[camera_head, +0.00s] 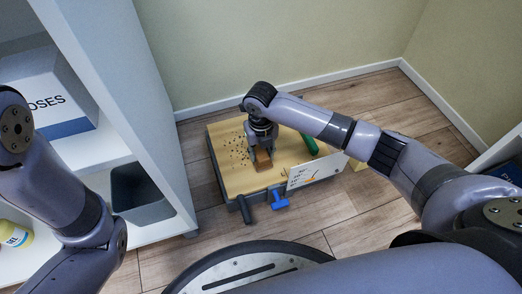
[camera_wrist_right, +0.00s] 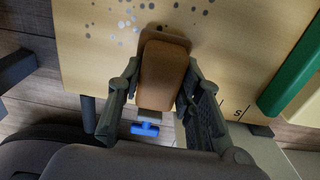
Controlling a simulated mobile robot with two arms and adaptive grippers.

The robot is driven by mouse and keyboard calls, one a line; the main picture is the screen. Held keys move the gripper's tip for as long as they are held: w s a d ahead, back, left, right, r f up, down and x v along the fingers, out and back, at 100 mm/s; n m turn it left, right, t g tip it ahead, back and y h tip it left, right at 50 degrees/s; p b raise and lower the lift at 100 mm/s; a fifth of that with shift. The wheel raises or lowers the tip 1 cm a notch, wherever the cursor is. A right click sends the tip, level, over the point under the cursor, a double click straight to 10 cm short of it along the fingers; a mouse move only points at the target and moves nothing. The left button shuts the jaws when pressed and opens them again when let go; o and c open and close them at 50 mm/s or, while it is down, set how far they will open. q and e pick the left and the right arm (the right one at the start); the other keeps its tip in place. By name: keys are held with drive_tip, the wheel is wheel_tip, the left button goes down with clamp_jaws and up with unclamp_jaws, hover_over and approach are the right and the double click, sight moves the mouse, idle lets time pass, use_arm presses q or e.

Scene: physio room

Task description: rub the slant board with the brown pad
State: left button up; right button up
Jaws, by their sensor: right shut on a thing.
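The slant board (camera_head: 227,176) is a light wooden board on the floor, with dark specks on its left part. In the right wrist view its surface (camera_wrist_right: 262,35) carries grey round spots near the top. The brown pad (camera_head: 263,161) is in my right gripper (camera_head: 262,158), just over or on the board; I cannot tell if it touches. In the right wrist view the pad (camera_wrist_right: 163,75) sits between the two fingers (camera_wrist_right: 160,98), which are shut on it. My left arm shows at the left, but its gripper is out of view.
A green bar (camera_head: 309,143) lies along the board's right side. A blue knob (camera_head: 279,199) and a white scale plate (camera_head: 315,171) are at its front edge. A white shelf (camera_head: 130,90) with a box (camera_head: 45,98) and a grey bin (camera_head: 140,195) stands at left. Walls close off the back.

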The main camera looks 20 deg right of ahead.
drive_tip(key=shift+f, duration=0.55)
